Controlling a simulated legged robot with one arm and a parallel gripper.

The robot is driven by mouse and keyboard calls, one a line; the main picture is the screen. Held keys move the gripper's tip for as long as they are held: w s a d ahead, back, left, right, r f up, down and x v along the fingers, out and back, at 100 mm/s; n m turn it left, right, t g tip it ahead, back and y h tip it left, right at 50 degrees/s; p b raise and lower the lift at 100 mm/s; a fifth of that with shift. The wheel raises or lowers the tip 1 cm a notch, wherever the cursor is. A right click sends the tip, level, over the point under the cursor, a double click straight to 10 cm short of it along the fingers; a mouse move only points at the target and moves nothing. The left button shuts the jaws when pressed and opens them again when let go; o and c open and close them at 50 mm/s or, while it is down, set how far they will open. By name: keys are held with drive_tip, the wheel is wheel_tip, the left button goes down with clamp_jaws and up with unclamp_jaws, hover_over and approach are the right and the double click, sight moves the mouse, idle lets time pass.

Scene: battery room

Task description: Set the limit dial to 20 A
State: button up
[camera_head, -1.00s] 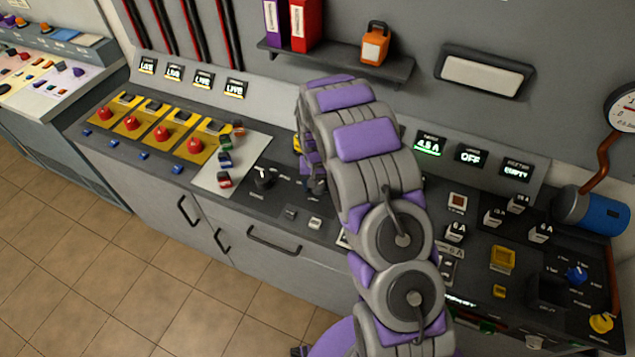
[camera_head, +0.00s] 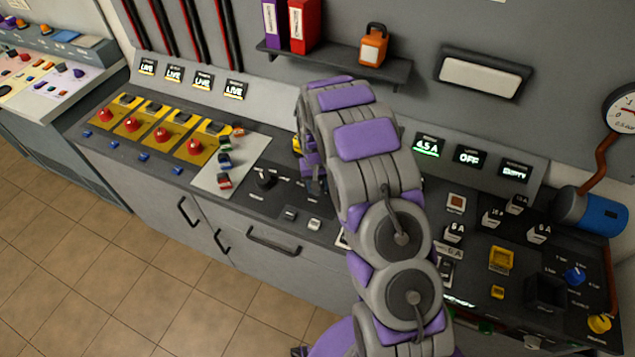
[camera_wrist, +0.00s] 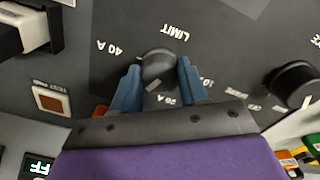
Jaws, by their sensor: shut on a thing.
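The limit dial (camera_wrist: 158,66) is a round black knob on the dark panel in the wrist view, with the word LIMIT printed beside it. A 40 A mark (camera_wrist: 112,48) is to its left, and a 20 A mark (camera_wrist: 168,99) is just below it, partly crowded by my fingers. A pale pointer line shows on the dial's lower side, close to the 20 A mark; whether it lines up exactly is hard to tell. My gripper (camera_wrist: 159,76) has its blue fingers shut on the dial from both sides. In the head view my arm hides the dial.
Another black dial (camera_wrist: 293,85) is at the right in the wrist view. A square test button (camera_wrist: 50,100) is at the left. In the head view, a lit display (camera_head: 428,147) seems to read 6.5 A, beside one reading OFF (camera_head: 470,157). Several breakers stand on the right panel.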

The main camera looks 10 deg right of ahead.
drive_tip(key=n+p, duration=0.2)
drive_tip(key=n, duration=0.3)
drive_tip(key=shift+r+p, duration=0.15)
drive_tip(key=shift+p, duration=0.15)
drive_tip(key=n+p, duration=0.1)
drive_tip(key=n, duration=0.4)
drive_tip(key=shift+d+n, duration=0.1)
drive_tip(key=shift+n, duration=0.2)
drive_tip(key=o, duration=1.1)
drive_tip(key=shift+c, duration=0.2)
wheel_tip(320, 180, up, 17)
drive_tip(key=p, duration=0.1)
drive_tip(key=shift+a+p, duration=0.2)
drive_tip(key=shift+p, duration=0.1)
